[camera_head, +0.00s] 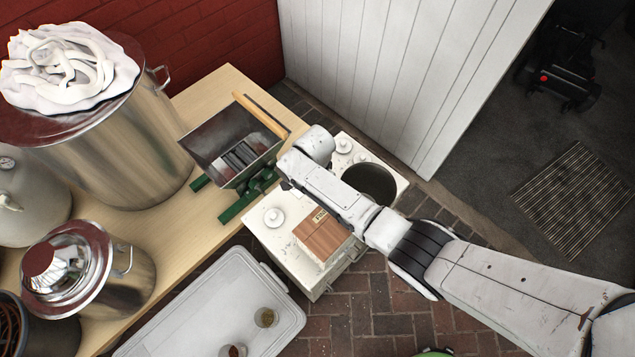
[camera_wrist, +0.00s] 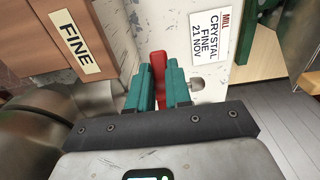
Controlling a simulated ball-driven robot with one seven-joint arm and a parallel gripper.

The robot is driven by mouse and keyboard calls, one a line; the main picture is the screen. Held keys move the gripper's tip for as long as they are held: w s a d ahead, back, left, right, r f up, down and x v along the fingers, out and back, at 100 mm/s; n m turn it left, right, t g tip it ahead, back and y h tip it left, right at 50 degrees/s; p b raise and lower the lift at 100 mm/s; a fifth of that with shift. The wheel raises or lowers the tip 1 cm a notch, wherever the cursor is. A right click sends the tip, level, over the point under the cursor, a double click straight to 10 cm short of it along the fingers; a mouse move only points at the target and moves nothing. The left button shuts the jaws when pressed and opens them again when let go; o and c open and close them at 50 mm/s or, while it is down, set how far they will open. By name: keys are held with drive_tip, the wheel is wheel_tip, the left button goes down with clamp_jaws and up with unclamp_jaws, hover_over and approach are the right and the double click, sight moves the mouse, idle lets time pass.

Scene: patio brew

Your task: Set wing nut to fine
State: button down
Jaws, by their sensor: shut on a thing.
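My gripper (camera_wrist: 158,82) has teal fingers that are shut on an upright red piece (camera_wrist: 158,62), which looks like the wing nut. Its lower part is hidden between the fingers. Behind it is a worn white panel (camera_wrist: 125,45). A note (camera_wrist: 208,35) on it reads "MILL CRYSTAL FINE 21 NOV". At the left of the wrist view is a brown box (camera_wrist: 42,28) with a "FINE" label (camera_wrist: 77,45). In the head view, the mill (camera_head: 215,150) has a grey metal hopper and green feet at the table's edge; my arm hides the gripper and wing nut there.
The wooden table (camera_head: 212,92) holds a large steel pot (camera_head: 135,150) and a smaller lidded pot (camera_head: 130,275). The brown box (camera_head: 318,240) rests on a white cabinet (camera_head: 277,238) beside the mill. A pale tray (camera_head: 225,305) is in front. A white plank wall (camera_head: 385,70) stands behind.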

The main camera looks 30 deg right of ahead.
drive_tip(key=c, duration=1.1)
unclamp_jaws()
drive_tip(key=r, duration=1)
drive_tip(key=shift+a+r+p, duration=0.2)
drive_tip(key=shift+r+p, duration=0.1)
drive_tip(key=shift+r, duration=0.05)
drive_tip(key=shift+s, duration=0.1)
